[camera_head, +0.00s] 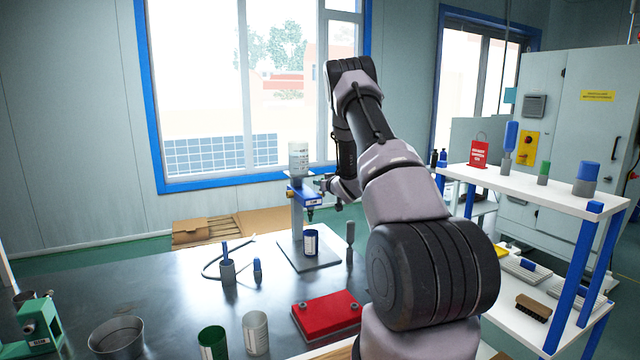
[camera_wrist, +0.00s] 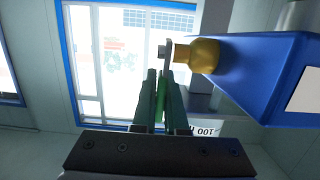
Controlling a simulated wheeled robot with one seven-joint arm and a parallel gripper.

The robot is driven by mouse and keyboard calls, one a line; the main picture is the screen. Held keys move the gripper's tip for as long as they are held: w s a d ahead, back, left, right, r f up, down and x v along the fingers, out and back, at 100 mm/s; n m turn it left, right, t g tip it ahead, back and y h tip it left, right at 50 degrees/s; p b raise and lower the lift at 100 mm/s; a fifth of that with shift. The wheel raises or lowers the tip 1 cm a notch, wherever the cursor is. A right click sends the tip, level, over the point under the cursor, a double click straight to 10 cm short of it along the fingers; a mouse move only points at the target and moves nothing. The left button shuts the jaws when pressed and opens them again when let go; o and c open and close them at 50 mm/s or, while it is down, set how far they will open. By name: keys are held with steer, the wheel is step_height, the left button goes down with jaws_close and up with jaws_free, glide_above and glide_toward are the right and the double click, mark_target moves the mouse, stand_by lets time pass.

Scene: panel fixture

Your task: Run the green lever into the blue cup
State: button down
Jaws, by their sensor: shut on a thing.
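The blue cup (camera_head: 310,243) stands upright on the plate of the dispenser stand (camera_head: 297,215), below its head. The cup is not visible in the wrist view. In the wrist view the green lever (camera_wrist: 161,98) is a thin upright strip between the fingers of my gripper (camera_wrist: 160,85), which is shut on it. The blue dispenser body (camera_wrist: 262,75) with its brass fitting (camera_wrist: 200,55) is just to the right of the fingers. In the head view my gripper (camera_head: 325,187) is small at the right side of the dispenser head, and the lever is not clear there.
A white bottle (camera_head: 299,160) sits on top of the dispenser. A red box (camera_head: 327,317), a green cup (camera_head: 213,343), a pale cup (camera_head: 255,333) and a metal bowl (camera_head: 117,338) stand on the dark table. A white shelf (camera_head: 520,187) with several items is at the right.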

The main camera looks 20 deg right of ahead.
steer(key=f+g, duration=0.1)
steer(key=g, duration=0.1)
steer(key=w+f+g, duration=0.1)
steer(key=g, duration=0.2)
steer(key=f+g, duration=0.1)
steer(key=g, duration=0.1)
steer(key=shift+w, duration=0.35)
steer(key=shift+f+g, duration=0.1)
steer(key=shift+g, duration=0.3)
stand_by(0.5)
steer(key=c, duration=1)
jaws_free()
steer(key=shift+o, duration=0.2)
steer(key=v, duration=1)
steer(key=shift+s+r, duration=0.25)
steer(key=shift+r, duration=0.05)
steer(key=shift+a, duration=0.1)
